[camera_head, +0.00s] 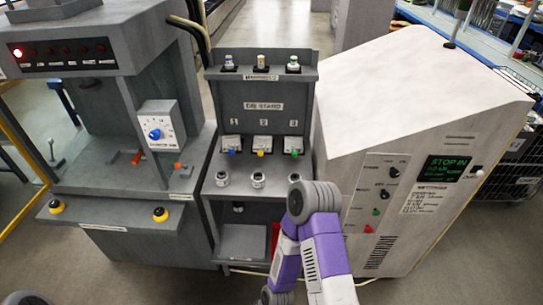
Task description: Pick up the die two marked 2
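The grey die stand (266,187) is at the middle of the head view, with labels 1, 2 and 3 on its back panel. Under label 2 sits a pale block with a yellow spot (262,144). Below it, on the lower shelf, is a small round metal piece (258,180). Which of these is die two cannot be told for sure. Similar pieces sit under 1, with a blue spot (231,144), and under 3, with a green spot (293,144). My purple and grey arm reaches up at the stand's right side. Neither gripper shows.
A grey press machine (90,190) with a red lamp and yellow buttons stands to the left. A pale cabinet (420,110) with a green-lettered screen stands close on the right. Several small capped pieces (261,63) stand on the stand's top shelf.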

